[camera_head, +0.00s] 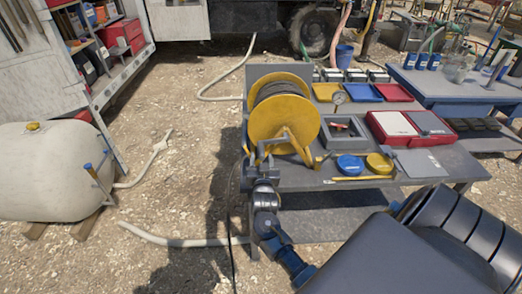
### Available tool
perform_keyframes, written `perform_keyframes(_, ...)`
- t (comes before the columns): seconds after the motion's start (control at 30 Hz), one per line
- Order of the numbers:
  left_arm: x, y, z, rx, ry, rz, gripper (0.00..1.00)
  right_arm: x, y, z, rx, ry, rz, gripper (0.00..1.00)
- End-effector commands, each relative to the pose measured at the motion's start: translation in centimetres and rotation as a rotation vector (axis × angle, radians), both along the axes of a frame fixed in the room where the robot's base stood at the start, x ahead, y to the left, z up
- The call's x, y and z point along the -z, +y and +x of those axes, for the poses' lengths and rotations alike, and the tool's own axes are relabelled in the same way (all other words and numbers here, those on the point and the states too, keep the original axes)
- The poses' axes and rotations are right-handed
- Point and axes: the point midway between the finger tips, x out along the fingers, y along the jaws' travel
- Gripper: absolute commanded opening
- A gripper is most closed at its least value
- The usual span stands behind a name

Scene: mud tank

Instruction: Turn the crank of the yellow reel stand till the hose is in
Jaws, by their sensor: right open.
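The yellow reel stand (298,118) is on the near left part of the grey table, its round yellow flange facing me. Dark hose (272,92) is wound on its drum. A thin dark line, perhaps the hose's free length (233,240), hangs beside the table's left edge to the ground. My right gripper (268,150) is open, low in front of the reel's near left side. I cannot tell whether it touches the stand. The crank is not clear; the gripper may hide it. My left gripper is not in view.
The grey table (410,182) also holds a red and white case (395,127), a blue round lid (350,165), a yellow one (379,163) and coloured trays. A white tank (45,170) stands at left. Gravel between tank and table is mostly free, with pale hoses.

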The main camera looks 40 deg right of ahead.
Motion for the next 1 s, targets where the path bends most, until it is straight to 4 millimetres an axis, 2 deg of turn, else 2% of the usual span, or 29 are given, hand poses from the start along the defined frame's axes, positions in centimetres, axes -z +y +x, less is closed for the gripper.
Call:
perform_keyframes(0.1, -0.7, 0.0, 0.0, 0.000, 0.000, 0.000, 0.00, -0.2, -1.2, 1.5, 0.000, 0.002, -0.001, 0.46)
perform_keyframes(0.3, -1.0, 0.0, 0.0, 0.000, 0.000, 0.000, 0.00, -0.1, -2.3, 3.0, 0.000, 0.000, -0.001, 0.46)
perform_keyframes(0.63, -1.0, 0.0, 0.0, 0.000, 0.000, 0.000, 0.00, 0.0, -2.5, 3.2, 0.000, 0.000, 0.000, 0.46)
perform_keyframes(1.0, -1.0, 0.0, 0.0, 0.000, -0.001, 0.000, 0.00, 0.0, -2.5, 3.2, 0.000, 0.001, 0.001, 0.00)
